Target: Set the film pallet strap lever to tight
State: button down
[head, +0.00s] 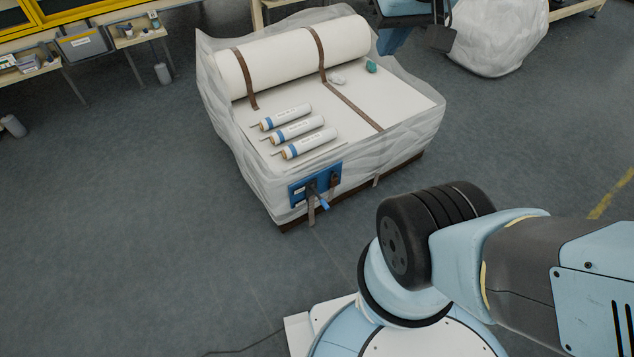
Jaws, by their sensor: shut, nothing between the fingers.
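The film pallet (420,128), wrapped in clear film, stands on the floor at the upper middle of the head view. A blue plate (298,192) is fixed on its near side, low down. On it is a dark mechanism with a blue-handled lever (324,205), its handle pointing down and slightly right. A brown strap end (311,212) hangs beside the lever. What appears to be my gripper (440,40) is at the top edge, dark and partly cut off. It is shut and empty, beyond the pallet's far right corner in the picture and well apart from the lever.
A large white roll (290,55) lies strapped on the pallet, with several small labelled rolls (308,143) in front. A green object (371,67) and a white one (337,80) lie near it. Benches stand at the upper left. The floor left of the pallet is clear.

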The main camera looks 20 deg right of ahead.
jog(key=shift+d, duration=0.15)
jog(key=w+a+f+g, duration=0.1)
jog(key=w+f, duration=0.4)
jog(key=w, duration=0.4)
jog(key=w+a+f, duration=0.1)
jog(key=w+f, duration=0.3)
jog(key=w, duration=0.5)
jog(key=w+a+f+n+g, duration=0.1)
jog(key=w+f, duration=0.4)
jog(key=f, duration=0.4)
jog(key=w+a+f, duration=0.1)
jog(key=w+f, duration=0.5)
jog(key=f, duration=0.3)
jog(key=s+f+n+h, duration=0.1)
jog(key=f, duration=1.8)
jog(key=s+d+f+n+g, duration=0.1)
jog(key=s+f, duration=0.1)
jog(key=f, duration=1.8)
jog(key=shift+s+g+h, duration=0.25)
jog(key=shift+g+h, duration=0.05)
jog(key=shift+h, duration=0.1)
jog(key=shift+f, duration=0.1)
